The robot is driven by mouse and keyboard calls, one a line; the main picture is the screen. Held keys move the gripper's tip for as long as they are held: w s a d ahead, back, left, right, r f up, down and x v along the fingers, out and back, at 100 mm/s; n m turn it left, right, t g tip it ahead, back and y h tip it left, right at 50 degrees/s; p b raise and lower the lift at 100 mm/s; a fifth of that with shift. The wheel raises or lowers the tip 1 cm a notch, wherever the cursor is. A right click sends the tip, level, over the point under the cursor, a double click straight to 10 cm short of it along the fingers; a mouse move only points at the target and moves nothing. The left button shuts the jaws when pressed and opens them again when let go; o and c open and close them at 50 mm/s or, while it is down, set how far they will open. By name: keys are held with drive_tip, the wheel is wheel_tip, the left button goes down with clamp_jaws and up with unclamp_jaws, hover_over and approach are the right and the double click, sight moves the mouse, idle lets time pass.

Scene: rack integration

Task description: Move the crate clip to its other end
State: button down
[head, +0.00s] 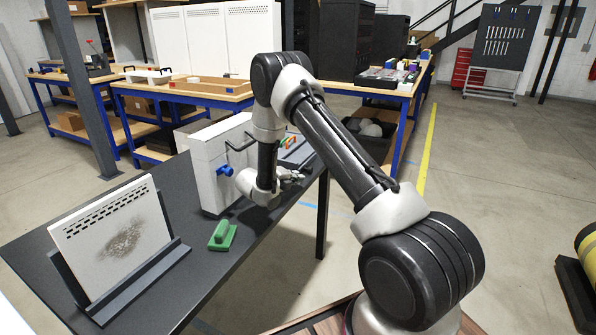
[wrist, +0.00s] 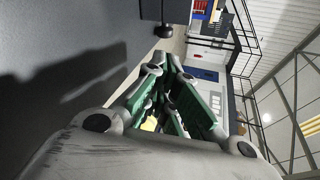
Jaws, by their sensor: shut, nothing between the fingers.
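A white upright box (head: 207,172) with a black handle (head: 240,147) stands on the dark table. A blue knob-like part (head: 225,170) sticks out of its front face; I cannot tell if this is the crate clip. My gripper (head: 297,175) is over the table to the right of the box, apart from the blue part. In the wrist view my gripper (wrist: 167,62) shows green-lined fingers, shut and empty. My arm hides part of the box's right side. No crate clip is clearly visible in the wrist view.
The dark table (head: 50,265) also holds a white panel (head: 122,240) with a dark smudge in a dark stand (head: 150,272), and a green handled block (head: 222,236). Coloured items (head: 290,141) lie behind my arm. Blue-legged workbenches stand behind; the right-hand floor is largely open.

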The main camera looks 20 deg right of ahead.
sight(312, 174)
drive_tip(key=shift+w+a+r+n+t, duration=0.15)
drive_tip(key=shift+n, duration=0.4)
drive_tip(key=shift+w+a+r+n+t, duration=0.1)
drive_tip(key=shift+w+a+n+t, duration=0.05)
drive_tip(key=shift+n, duration=0.7)
drive_tip(key=shift+w+d+f, duration=0.1)
drive_tip(key=shift+d, duration=0.15)
drive_tip(key=x, duration=0.9)
drive_tip(key=shift+d, duration=0.25)
drive_tip(key=w+d, duration=0.2)
drive_tip(key=d, duration=0.1)
drive_tip(key=shift+w+d, duration=0.1)
drive_tip(key=shift+w, duration=0.1)
drive_tip(key=shift+w+d, duration=0.1)
drive_tip(key=shift+w, duration=0.05)
